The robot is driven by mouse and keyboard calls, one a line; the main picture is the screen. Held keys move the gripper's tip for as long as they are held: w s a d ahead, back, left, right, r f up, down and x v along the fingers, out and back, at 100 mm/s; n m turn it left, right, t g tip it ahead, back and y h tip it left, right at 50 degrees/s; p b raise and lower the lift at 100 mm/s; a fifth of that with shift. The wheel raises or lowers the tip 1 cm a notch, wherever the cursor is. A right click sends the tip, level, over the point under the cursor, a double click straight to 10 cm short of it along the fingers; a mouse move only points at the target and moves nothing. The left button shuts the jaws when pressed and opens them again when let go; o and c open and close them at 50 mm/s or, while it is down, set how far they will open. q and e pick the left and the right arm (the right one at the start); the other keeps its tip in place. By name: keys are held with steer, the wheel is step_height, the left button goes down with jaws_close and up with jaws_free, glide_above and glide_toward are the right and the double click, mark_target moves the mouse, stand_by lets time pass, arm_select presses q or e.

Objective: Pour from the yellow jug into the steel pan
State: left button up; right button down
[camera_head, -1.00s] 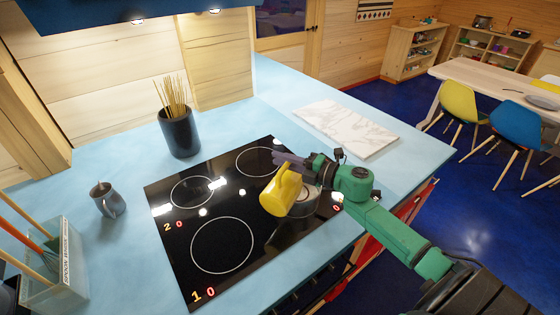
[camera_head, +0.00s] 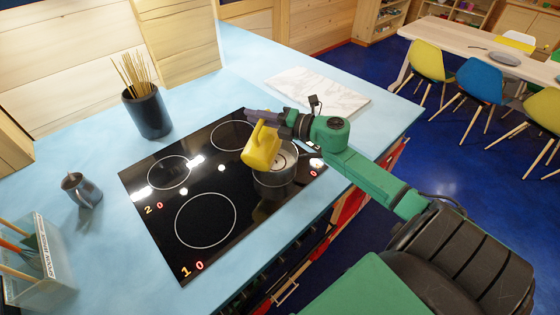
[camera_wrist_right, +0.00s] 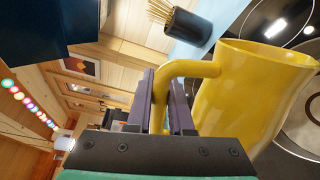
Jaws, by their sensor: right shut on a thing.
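The yellow jug (camera_head: 261,148) is held by its handle in my right gripper (camera_head: 262,118), which is shut on it. In the head view the jug is tilted, above and beside the steel pan (camera_head: 275,178), overlapping the pan's left rim. I cannot see any liquid leaving the jug. My left gripper is not in view.
The black hob (camera_head: 165,215) is set in the light blue counter (camera_head: 110,255). A marble board (camera_head: 318,92) lies behind the pan. A dark pot of spaghetti (camera_head: 148,113), a small steel pitcher (camera_head: 82,190) and a clear utensil box (camera_head: 40,262) stand to the left.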

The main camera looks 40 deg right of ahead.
step_height(320, 180, up, 4)
steer(key=shift+f+p, duration=0.2)
steer(key=shift+p, duration=0.95)
step_height(320, 180, up, 8)
steer(key=shift+r+b, duration=0.25)
steer(key=shift+b, duration=0.1)
step_height(320, 180, up, 2)
steer(key=n+t+b, duration=0.1)
steer(key=n+b, duration=1.2)
steer(key=n, duration=0.1)
steer(key=shift+f, duration=0.1)
